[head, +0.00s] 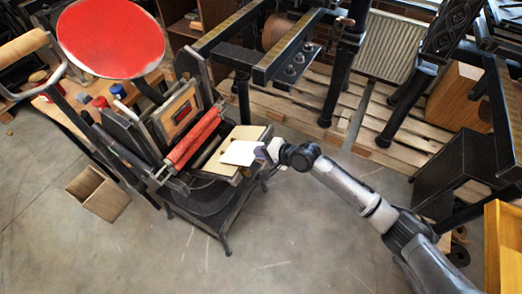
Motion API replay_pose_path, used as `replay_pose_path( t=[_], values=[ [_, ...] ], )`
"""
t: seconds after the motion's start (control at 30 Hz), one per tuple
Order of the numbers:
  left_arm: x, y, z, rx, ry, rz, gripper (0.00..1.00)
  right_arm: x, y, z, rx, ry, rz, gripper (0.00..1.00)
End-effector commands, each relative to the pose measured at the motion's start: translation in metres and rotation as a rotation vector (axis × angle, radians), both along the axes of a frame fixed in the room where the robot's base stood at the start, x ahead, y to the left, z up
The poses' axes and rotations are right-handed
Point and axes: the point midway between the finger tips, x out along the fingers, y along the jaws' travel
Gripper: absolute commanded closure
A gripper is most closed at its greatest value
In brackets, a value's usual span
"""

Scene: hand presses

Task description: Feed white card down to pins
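The white card (240,153) lies over the tan bed (251,132) of the hand press, close to its lower right part. My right gripper (264,152) comes in from the right and is at the card's right edge. Its fingers look closed on that edge, though they are small here. The press (188,170) stands left of centre with red rollers (194,140) beside the bed and a round red ink disc (110,38) above. The pins are too small to make out. My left gripper is not in view.
Ink tins (118,91) stand on a bench at the left. Other iron presses and pallets (345,128) fill the back right. The floor in front is clear.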

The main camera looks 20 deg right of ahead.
Motion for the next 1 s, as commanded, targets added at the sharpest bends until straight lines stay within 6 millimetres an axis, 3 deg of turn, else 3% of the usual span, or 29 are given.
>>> replay_pose_path(
  t=[0.47, 0.8, 1.0],
  values=[
    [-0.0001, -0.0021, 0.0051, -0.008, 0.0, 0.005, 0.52, -0.0016, 0.0019, 0.0004, 0.0, 0.0, 0.0, 1.0],
    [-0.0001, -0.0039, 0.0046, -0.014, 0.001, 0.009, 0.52, -0.0016, 0.0018, -0.0001, 0.0, 0.0, 0.0, 0.69],
    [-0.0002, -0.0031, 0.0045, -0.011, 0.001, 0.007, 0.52, -0.0016, 0.0017, -0.0001, 0.0, 0.0, 0.0, 0.68]
  ],
)
